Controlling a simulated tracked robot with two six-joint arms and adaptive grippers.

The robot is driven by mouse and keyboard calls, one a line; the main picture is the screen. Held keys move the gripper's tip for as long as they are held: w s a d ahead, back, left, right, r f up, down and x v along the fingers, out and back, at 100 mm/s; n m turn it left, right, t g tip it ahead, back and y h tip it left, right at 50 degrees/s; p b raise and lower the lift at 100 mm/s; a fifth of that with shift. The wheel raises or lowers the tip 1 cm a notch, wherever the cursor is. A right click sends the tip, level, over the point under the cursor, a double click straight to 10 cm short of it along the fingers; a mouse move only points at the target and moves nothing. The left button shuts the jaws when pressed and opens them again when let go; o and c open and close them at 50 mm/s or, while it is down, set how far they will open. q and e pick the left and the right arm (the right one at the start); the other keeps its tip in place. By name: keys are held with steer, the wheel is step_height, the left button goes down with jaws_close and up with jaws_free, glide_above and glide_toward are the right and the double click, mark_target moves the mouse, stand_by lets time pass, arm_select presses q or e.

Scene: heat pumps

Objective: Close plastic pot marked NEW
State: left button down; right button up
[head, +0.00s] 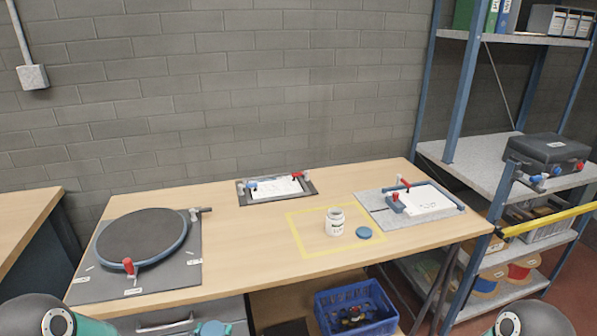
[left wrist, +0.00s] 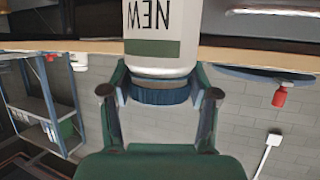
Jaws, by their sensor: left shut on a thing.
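The white plastic pot marked NEW (left wrist: 160,45) fills the top middle of the left wrist view, with its lettering inverted. A blue ribbed lid (left wrist: 160,96) is at its end nearest my palm; I cannot tell how tightly it sits. My left gripper (left wrist: 160,82) is shut on the pot around this lid end, in front of the table edge. In the head view a teal part of my left gripper (head: 212,328) shows at the bottom edge. My right gripper is out of view.
Another white pot (head: 335,222) stands on the table in the yellow square, a blue lid (head: 363,232) beside it. A round plate fixture (head: 140,245) lies left. Clamp boards lie behind (head: 277,188) and right (head: 412,205). A blue crate (head: 355,308) is below; shelving (head: 480,160) stands right.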

arm_select(q)
steer(key=r, duration=0.1)
steer(key=w+r, duration=0.1)
steer(key=d+r, duration=0.1)
steer(key=shift+w, duration=0.15)
steer(key=shift+w+a+r+n+y, duration=0.15)
steer(key=shift+r+n+y, duration=0.15)
steer(key=shift+r+y, duration=0.1)
steer(key=s+d+f+m+g+h, duration=0.1)
steer(key=s+d+m+h, duration=0.3)
steer(key=d, duration=0.3)
steer(key=s+d+m+g+h, duration=0.2)
steer(key=s+d+m+h, duration=0.2)
steer(key=d, duration=0.4)
steer(key=shift+s+d+f+h, duration=0.25)
steer(key=shift+s+f+h, duration=0.15)
steer(key=shift+s, duration=0.2)
